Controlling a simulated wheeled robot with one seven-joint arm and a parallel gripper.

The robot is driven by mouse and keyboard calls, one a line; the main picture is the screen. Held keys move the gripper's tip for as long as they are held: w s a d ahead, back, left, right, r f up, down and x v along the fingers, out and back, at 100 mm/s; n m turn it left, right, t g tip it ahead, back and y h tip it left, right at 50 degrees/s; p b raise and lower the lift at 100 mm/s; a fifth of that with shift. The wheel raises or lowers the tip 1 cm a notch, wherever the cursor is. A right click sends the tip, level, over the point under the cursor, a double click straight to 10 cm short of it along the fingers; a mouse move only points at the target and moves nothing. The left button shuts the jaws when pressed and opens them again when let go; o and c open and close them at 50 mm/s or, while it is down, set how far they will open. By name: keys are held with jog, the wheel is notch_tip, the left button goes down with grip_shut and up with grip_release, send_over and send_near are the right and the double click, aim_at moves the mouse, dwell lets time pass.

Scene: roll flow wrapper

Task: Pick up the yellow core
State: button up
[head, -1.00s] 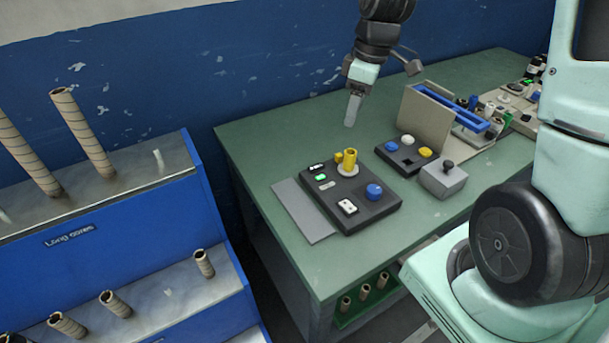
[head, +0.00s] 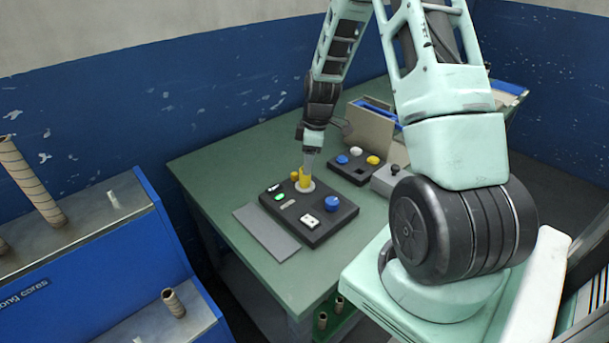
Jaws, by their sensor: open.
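The yellow core (head: 304,181) stands upright on a pale round base on the black control panel (head: 327,220), which lies on the green table. My gripper (head: 309,164) points down right at the top of the core, its fingers overlapping the core in the picture. The jaws are open. Whether the fingers touch the core or straddle it cannot be told, as they hide part of it.
A blue knob (head: 331,203) and a white switch (head: 309,221) are on the same panel. A second panel with a yellow button (head: 373,160) and a grey box (head: 389,179) stand to the right. A grey plate (head: 266,232) lies at left. A blue rack (head: 95,245) holds brown cores.

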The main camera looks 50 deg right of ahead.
aim_at(305, 177)
jog(key=shift+w+a+f+p, duration=0.1)
jog(key=shift+w+f+p, duration=0.15)
jog(key=shift+f, duration=0.8)
jog(key=shift+w+a+f+p, duration=0.15)
jog(key=shift+f+p, duration=0.25)
jog(key=shift+f, duration=0.65)
jog(key=shift+w+f+p, duration=0.2)
jog(key=shift+f+p, duration=0.1)
jog(key=shift+f, duration=0.75)
jog(key=c, duration=1.1)
jog(key=shift+r, duration=0.1)
